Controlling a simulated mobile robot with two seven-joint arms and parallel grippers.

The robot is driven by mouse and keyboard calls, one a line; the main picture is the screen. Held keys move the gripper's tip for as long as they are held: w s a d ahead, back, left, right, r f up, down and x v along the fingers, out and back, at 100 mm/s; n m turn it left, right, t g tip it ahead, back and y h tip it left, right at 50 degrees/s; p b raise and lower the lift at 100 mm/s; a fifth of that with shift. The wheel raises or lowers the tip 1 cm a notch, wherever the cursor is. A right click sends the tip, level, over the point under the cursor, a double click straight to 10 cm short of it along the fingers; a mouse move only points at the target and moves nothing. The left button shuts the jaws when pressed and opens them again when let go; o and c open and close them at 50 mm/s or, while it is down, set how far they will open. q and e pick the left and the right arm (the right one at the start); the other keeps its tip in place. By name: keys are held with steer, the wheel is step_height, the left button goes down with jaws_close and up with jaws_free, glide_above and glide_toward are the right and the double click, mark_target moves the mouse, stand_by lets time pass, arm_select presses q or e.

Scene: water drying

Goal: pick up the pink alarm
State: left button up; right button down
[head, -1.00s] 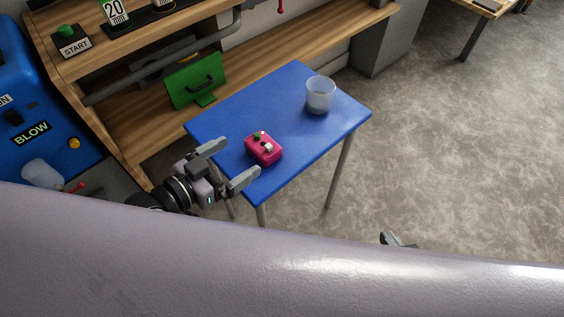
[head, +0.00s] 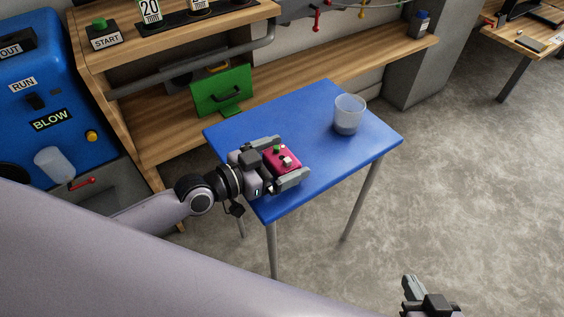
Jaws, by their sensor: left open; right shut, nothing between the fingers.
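The pink alarm (head: 282,158) is a small pink box with a green button and a white part on top. It lies on the blue table (head: 310,125), near its left front edge. My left gripper (head: 285,161) is open, with one finger on each side of the pink alarm. I cannot tell whether the fingers touch it. My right gripper (head: 409,285) is at the bottom right, below and away from the table, shut and empty.
A clear cup (head: 348,115) stands on the table at the back right. A wooden bench (head: 290,72) with a green panel (head: 221,90) is behind the table. A blue machine (head: 48,85) stands at the left. The table between alarm and cup is clear.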

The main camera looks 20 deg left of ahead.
arm_select(q)
steer(key=shift+x, duration=0.9)
steer(key=c, duration=0.9)
steer(key=shift+c, duration=0.2)
steer(key=shift+s+a+r, duration=0.1)
